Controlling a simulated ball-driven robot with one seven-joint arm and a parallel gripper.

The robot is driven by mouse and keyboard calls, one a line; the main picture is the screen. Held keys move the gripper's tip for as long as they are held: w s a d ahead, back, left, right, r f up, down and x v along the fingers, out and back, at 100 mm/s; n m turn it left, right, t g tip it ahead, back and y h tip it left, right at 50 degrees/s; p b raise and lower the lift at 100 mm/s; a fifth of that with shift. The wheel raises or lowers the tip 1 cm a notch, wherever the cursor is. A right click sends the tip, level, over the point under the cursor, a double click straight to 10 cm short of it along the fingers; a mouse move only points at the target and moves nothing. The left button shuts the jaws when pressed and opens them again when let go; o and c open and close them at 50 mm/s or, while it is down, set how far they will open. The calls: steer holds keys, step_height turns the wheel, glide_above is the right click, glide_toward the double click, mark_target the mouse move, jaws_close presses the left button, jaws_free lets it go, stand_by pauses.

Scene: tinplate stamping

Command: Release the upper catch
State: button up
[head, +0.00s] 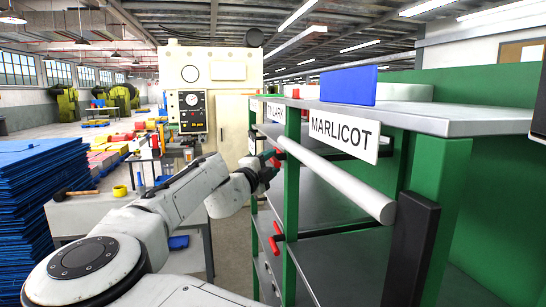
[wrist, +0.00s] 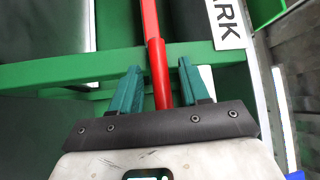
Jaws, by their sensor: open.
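A red catch lever (wrist: 152,25) runs down the middle of the wrist view, in front of a green crossbar. My gripper (wrist: 159,66) has its two teal fingers apart, one on each side of the lever's lower end. Gaps show between the lever and both fingers, so it is not clamped. In the head view my gripper (head: 268,168) is at the front of the green rack (head: 291,195), beside the upper red catch (head: 276,160), which is partly hidden. Lower red catches (head: 275,245) show below it.
A white roller bar (head: 340,180) and a sign reading MARLICOT (head: 343,135) stick out from the rack at right. A blue block (head: 348,85) sits on the top shelf. A grey worktable (head: 85,215) and stacked blue sheets (head: 25,210) stand at left.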

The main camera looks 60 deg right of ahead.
steer(key=shift+d+r, duration=0.1)
steer(key=shift+d, duration=0.7)
steer(key=shift+s, duration=0.1)
jaws_close()
